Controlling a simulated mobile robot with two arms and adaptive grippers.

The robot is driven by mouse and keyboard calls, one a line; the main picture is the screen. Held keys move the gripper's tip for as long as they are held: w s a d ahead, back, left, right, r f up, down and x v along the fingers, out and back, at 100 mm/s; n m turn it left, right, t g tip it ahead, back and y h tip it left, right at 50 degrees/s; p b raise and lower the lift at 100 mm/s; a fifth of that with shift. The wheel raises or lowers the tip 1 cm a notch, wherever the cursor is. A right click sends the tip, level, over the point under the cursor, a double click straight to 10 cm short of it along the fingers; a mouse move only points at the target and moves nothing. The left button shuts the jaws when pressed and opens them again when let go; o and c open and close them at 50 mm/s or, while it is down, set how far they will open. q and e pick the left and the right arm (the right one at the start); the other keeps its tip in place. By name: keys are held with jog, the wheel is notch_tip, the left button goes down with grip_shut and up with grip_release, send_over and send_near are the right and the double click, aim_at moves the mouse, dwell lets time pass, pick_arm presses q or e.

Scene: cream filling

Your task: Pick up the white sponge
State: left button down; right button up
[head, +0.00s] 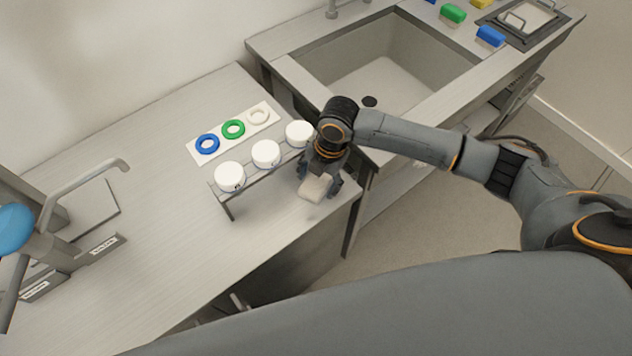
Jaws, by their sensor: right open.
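The white sponge (315,188) is a small pale block near the front right corner of the left table. My right gripper (320,181) reaches down over it from the right, with its fingers open around the sponge's sides. Part of the sponge's far end is hidden under the gripper. Whether the fingers touch the sponge, I cannot tell. My left gripper is out of view.
A small rack with three white round containers (266,154) stands just left of my right gripper. Behind it lies a white board (217,148) with blue, green and white rings.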

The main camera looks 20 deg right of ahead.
jog(key=shift+f, duration=0.25)
dwell(0.7)
jog(key=shift+s, duration=0.1)
jog(key=c, duration=0.9)
jog(key=shift+o, duration=0.2)
jog(key=shift+r, duration=0.1)
jog(key=shift+r, duration=0.25)
jog(key=shift+w+r+b, duration=0.2)
jog(key=shift+r+b, duration=0.45)
jog(key=shift+r, duration=0.5)
jog(key=s+a+r+b, duration=0.1)
jog(key=s+a+r, duration=0.6)
jog(key=s+r, duration=0.3)
jog(key=shift+s+r+b, duration=0.3)
jog(key=shift+s, duration=0.9)
